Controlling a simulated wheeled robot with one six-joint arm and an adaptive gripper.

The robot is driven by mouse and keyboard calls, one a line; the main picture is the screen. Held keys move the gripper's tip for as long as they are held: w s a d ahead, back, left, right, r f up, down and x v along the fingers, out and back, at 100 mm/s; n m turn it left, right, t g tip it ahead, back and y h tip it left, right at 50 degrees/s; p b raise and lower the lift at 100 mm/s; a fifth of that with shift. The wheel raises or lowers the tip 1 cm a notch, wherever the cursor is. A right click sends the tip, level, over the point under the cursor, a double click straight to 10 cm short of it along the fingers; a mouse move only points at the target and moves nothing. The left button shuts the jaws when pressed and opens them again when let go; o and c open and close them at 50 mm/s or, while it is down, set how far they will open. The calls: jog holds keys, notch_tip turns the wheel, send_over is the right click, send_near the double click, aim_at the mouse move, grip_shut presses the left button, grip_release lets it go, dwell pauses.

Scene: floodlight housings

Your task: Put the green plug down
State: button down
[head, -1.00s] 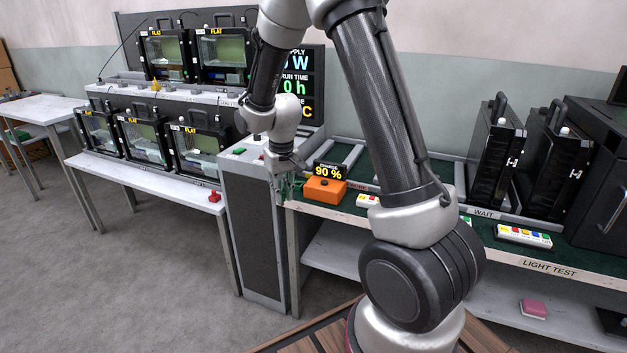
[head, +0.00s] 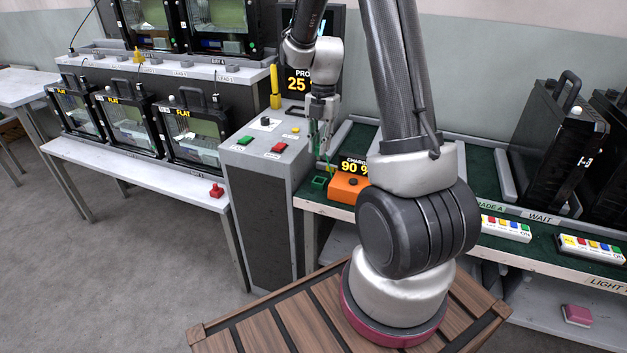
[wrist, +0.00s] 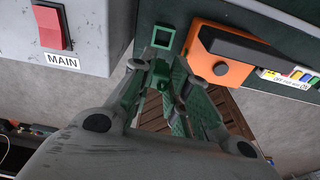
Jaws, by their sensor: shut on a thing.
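My gripper (head: 322,150) points down above the left end of the green-topped bench (head: 350,143), beside the grey control pedestal. In the wrist view my gripper (wrist: 160,90) is shut on a small green piece, which I take to be the green plug (wrist: 160,74); the fingers hide part of it. The fingers also carry green pads, so the plug's outline is hard to tell apart. A square green holder with a dark opening (wrist: 163,37) is on the bench just beyond the fingertips; it also shows in the head view (head: 319,183). The plug appears apart from it.
An orange charger box (head: 347,188) with a 90 % sign stands right of the holder. The control pedestal (head: 262,150) has green and red buttons; its red MAIN switch (wrist: 52,25) is close left. White switch strips (head: 505,229) lie farther right.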

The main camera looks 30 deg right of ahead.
jog(key=shift+d+f+n, duration=0.1)
jog(key=shift+f+n, duration=0.2)
jog(key=shift+f, duration=0.05)
notch_tip(320, 180, down, 9)
jog(key=shift+f, duration=0.1)
jog(key=shift+f, duration=0.15)
jog(key=c, duration=1.4)
grip_release()
jog(key=shift+o, duration=0.2)
